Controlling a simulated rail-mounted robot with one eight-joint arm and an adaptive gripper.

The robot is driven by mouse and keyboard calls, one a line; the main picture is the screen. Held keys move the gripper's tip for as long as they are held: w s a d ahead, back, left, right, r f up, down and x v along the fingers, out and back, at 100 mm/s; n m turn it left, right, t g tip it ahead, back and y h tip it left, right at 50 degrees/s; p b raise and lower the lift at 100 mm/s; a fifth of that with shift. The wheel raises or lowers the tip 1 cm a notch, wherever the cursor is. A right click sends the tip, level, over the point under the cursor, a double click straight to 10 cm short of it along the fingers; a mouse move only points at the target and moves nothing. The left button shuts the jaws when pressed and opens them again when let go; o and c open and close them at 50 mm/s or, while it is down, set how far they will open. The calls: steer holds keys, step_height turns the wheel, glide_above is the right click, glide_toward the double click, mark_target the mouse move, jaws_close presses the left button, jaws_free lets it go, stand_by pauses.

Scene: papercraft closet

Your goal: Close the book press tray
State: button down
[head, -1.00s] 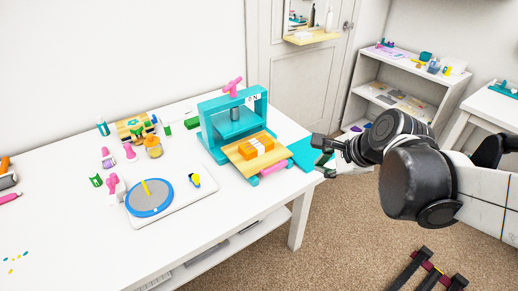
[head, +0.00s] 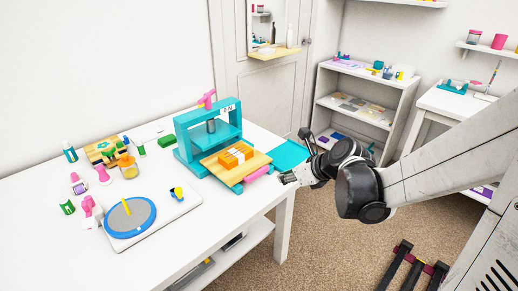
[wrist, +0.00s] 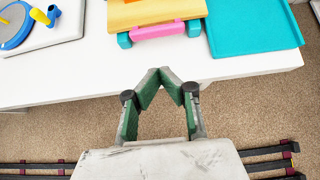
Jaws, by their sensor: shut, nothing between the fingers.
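The teal book press (head: 186,147) stands on the white table. Its wooden tray (head: 208,164) is pulled out at the front, with an orange book block (head: 236,155) wrapped by a white band on it. The pink tray handle (head: 258,173) is on the tray's front edge. In the wrist view the pink handle (wrist: 158,30) and the tray (wrist: 155,10) are at the top. My gripper (wrist: 165,72) is shut and empty, with its fingertips pointing at the table edge, just short of the handle. In the head view my gripper (head: 284,178) is right of the handle.
A round blue-rimmed turntable (head: 145,222) on a white board, a green block (head: 166,140) and small craft items are to the left. The table's front edge (wrist: 230,70) is close to my gripper. Shelves stand behind.

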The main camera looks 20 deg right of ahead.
mark_target(259, 175)
steer(key=b+x, duration=0.1)
steer(key=x, duration=0.4)
steer(key=shift+w+a+f, duration=0.15)
steer(key=shift+w+f, duration=0.05)
steer(key=shift+f, duration=0.1)
steer(key=shift+w+a+r+b, duration=0.15)
steer(key=shift+w+a, duration=0.15)
steer(key=shift+w, duration=0.2)
steer(key=shift+w+a+f+b, duration=0.15)
steer(key=shift+w+a, duration=0.1)
steer(key=shift+w, duration=0.25)
steer(key=shift+w+a+r, duration=0.15)
steer(key=shift+w+a, duration=0.2)
steer(key=shift+w, duration=0.3)
steer(key=shift+w, duration=0.1)
